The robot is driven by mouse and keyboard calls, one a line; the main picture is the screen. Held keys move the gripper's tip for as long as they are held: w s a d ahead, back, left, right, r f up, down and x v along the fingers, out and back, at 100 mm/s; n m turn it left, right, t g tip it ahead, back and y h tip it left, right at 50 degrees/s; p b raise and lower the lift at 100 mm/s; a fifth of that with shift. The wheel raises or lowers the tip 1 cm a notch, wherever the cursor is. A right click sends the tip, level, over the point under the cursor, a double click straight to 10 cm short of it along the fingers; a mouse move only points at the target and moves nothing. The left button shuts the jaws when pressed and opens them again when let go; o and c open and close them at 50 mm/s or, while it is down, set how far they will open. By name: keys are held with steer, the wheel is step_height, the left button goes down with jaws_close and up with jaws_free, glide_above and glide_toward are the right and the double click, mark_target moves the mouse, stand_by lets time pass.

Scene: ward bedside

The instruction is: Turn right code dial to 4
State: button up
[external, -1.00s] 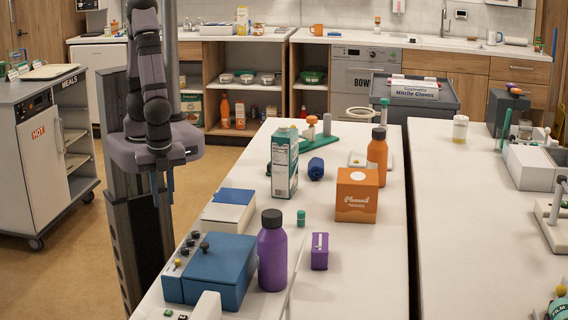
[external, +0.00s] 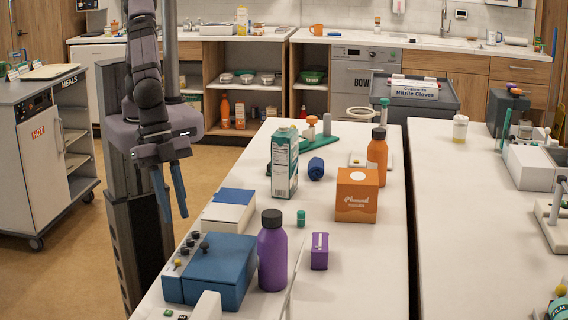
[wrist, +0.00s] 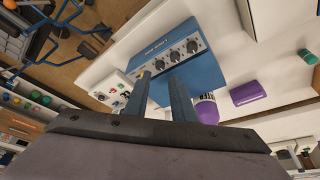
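A blue box (external: 218,268) stands on the near left of the white counter. Its sloped grey panel shows a row of dark dials and a yellow knob (external: 178,263). In the wrist view the box (wrist: 188,82) and its panel are ahead, with three dark dials, the right one (wrist: 192,46) farthest from the yellow knob. The dial numbers are too small to read. My gripper (external: 174,217) is left of the box, beyond the counter's edge, touching nothing. Its two blue fingers are apart and empty; they also show in the wrist view (wrist: 158,92), partly covering the box.
A purple bottle (external: 272,254) stands close to the box's right side. A white and blue box (external: 228,214) is just behind it. A small purple box (external: 319,251), orange box (external: 356,196) and tall carton (external: 284,165) stand farther right and back.

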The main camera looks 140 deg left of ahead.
mark_target(184, 248)
steer(key=shift+p+x, duration=0.85)
steer(key=shift+x, duration=2.6)
steer(key=shift+c, duration=0.2)
jaws_close()
